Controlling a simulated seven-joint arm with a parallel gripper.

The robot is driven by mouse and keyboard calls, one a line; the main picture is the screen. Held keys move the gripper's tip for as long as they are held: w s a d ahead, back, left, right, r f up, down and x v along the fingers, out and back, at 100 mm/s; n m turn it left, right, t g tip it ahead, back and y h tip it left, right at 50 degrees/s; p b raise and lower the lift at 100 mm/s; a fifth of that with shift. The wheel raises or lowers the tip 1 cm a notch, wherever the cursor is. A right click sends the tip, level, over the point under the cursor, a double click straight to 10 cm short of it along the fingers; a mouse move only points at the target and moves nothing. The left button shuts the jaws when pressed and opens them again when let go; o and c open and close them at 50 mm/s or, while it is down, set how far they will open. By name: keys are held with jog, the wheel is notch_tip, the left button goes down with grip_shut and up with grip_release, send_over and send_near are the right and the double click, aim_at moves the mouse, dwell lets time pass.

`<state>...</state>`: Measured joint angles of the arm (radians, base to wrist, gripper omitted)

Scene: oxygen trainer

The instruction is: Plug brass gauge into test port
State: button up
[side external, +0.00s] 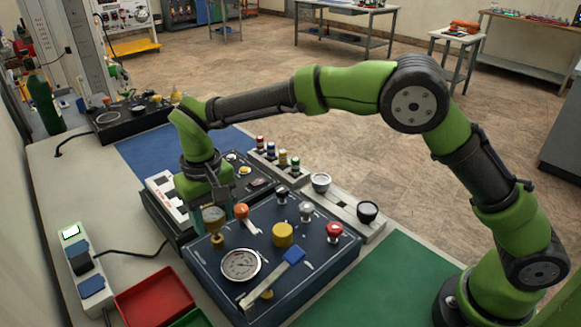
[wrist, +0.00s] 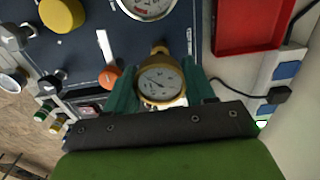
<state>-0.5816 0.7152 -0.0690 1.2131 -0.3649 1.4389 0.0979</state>
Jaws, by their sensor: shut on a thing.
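The brass gauge (wrist: 160,85) has a round white dial and sits between the two green fingers of my gripper (wrist: 160,92), which is shut on it. In the side view, the brass gauge (side external: 213,216) shows at my gripper (side external: 226,211), over the back left edge of the dark blue panel (side external: 318,262). The panel also shows in the wrist view (wrist: 205,40). I cannot pick out the test port for certain, nor tell whether the gauge touches the panel.
Green mat (side external: 395,285) is clear.

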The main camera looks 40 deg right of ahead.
jog(key=shift+f, duration=1.6)
jog(key=o, duration=1.2)
jog(key=shift+o, duration=0.2)
notch_tip(320, 180, up, 17)
jog(key=s+d+f+m+t+y, duration=0.1)
jog(key=s+d+m+t, duration=0.3)
jog(key=s+d, duration=1.7)
jog(key=d+t+y, duration=0.1)
jog(key=d+t, duration=0.1)
jog(key=t, duration=0.1)
jog(key=shift+s+d+f, duration=0.15)
jog(key=shift+d, duration=0.2)
